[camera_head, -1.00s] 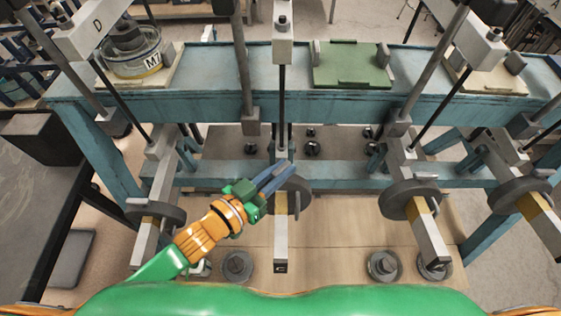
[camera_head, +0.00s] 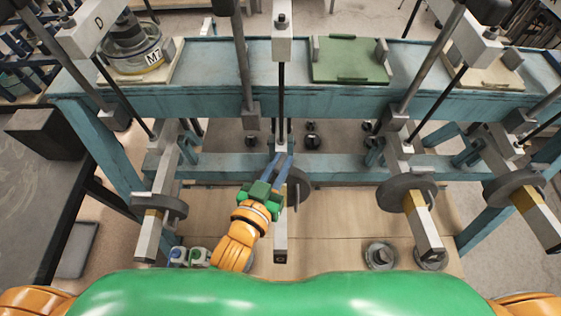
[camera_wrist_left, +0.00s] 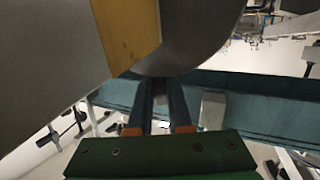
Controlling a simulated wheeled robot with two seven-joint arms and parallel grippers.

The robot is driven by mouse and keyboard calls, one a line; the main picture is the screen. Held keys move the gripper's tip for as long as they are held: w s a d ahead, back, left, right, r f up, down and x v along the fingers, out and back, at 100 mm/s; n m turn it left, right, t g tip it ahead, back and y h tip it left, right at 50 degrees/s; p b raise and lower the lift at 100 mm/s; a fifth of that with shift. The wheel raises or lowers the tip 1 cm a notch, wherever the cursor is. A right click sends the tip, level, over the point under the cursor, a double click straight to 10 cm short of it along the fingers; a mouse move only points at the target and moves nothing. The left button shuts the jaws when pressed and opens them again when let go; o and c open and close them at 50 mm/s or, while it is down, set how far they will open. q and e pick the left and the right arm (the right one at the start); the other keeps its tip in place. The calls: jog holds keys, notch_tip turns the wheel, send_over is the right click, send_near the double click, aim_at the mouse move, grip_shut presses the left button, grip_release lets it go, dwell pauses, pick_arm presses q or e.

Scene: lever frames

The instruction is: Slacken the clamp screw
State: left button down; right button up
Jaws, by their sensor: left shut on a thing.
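The middle lever (camera_head: 281,240) is a pale beam pointing toward me, with a dark round weight (camera_head: 298,188) on it. My left gripper (camera_head: 281,157) comes from below left, its blue-grey fingers beside the left side of that weight. In the left wrist view, the fingers (camera_wrist_left: 162,100) lie close together and reach up to the lower edge of the grey disc (camera_wrist_left: 200,35). They are shut on a small part there, seemingly the clamp screw, which they hide. A yellow band (camera_wrist_left: 128,30) on the lever shows above. My right gripper is out of view.
Similar levers with round weights stand at left (camera_head: 157,207) and right (camera_head: 407,194). Vertical rods and a teal frame (camera_head: 340,92) rise behind, bearing a green plate (camera_head: 350,60) and a jar marked M7 (camera_head: 140,50). A loose weight (camera_head: 381,256) lies on the board below.

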aim_at(277, 172)
pick_arm(q)
jog(key=shift+r, duration=0.15)
jog(key=c, duration=0.8)
grip_release()
jog(key=shift+c, duration=0.2)
jog(key=shift+s+a, duration=0.1)
jog(key=shift+s, duration=0.25)
jog(key=b+v, duration=0.2)
jog(key=v, duration=0.4)
jog(key=shift+s, duration=0.25)
jog(key=shift+w, duration=0.1)
